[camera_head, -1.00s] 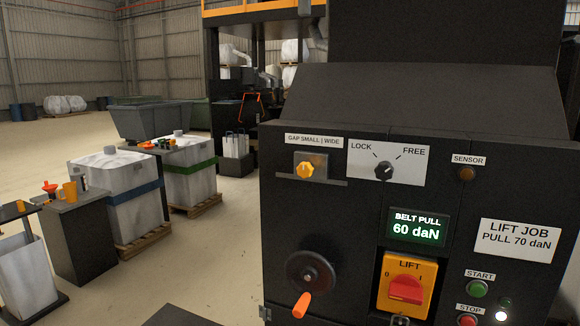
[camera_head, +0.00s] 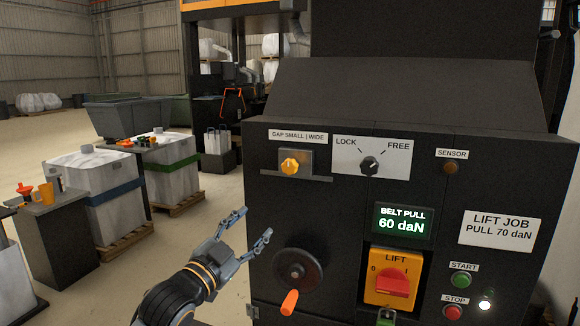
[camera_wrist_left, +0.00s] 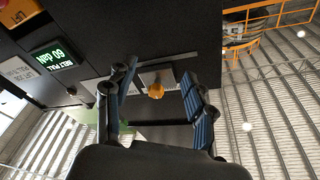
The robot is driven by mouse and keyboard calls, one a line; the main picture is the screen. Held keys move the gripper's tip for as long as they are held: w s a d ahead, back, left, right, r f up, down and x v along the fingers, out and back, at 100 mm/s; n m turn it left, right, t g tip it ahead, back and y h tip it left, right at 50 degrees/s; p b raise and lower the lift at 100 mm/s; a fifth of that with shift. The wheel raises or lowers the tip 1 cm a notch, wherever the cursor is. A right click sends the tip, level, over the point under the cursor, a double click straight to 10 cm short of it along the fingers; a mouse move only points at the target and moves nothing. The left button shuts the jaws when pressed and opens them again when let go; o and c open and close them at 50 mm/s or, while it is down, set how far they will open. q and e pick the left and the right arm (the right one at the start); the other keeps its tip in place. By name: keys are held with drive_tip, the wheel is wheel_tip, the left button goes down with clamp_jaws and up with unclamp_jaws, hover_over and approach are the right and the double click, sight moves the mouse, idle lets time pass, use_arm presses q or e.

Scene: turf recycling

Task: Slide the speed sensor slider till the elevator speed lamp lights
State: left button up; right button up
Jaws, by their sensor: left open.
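An orange knob (camera_head: 289,165) sits on a small plate over a horizontal slot, under a label reading GAP SMALL | WIDE. I take it for the slider. The lamp marked SENSOR (camera_head: 450,168) is dull amber and looks unlit. My left gripper (camera_head: 257,223) is open and empty, below and left of the knob, in front of the panel's left edge. In the left wrist view the knob (camera_wrist_left: 155,91) appears between the open fingers (camera_wrist_left: 158,70), apart from them. My right gripper is not in view.
The black panel (camera_head: 420,190) also carries a LOCK/FREE selector (camera_head: 369,163), a display reading 60 daN (camera_head: 402,222), a red LIFT switch (camera_head: 393,283) and START (camera_head: 460,281) and STOP (camera_head: 453,312) buttons. A handwheel (camera_head: 297,271) with an orange handle is close right of my gripper.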

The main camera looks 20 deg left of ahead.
use_arm(q)
drive_tip(key=m+t+h, duration=0.1)
drive_tip(key=m+h, duration=0.1)
approach(288, 168)
drive_tip(key=s, duration=0.3)
drive_tip(key=p+x, duration=0.1)
drive_tip(key=x, duration=0.3)
drive_tip(key=p+x, duration=0.2)
drive_tip(key=x, duration=0.2)
drive_tip(key=p+x, duration=0.2)
drive_tip(key=x, duration=0.2)
drive_tip(key=shift+w+a+f, duration=0.25)
drive_tip(key=shift+w, duration=0.3)
drive_tip(key=shift+w+d+p, duration=0.15)
drive_tip(key=shift+w+p, duration=0.2)
drive_tip(key=shift+w, duration=0.1)
clamp_jaws()
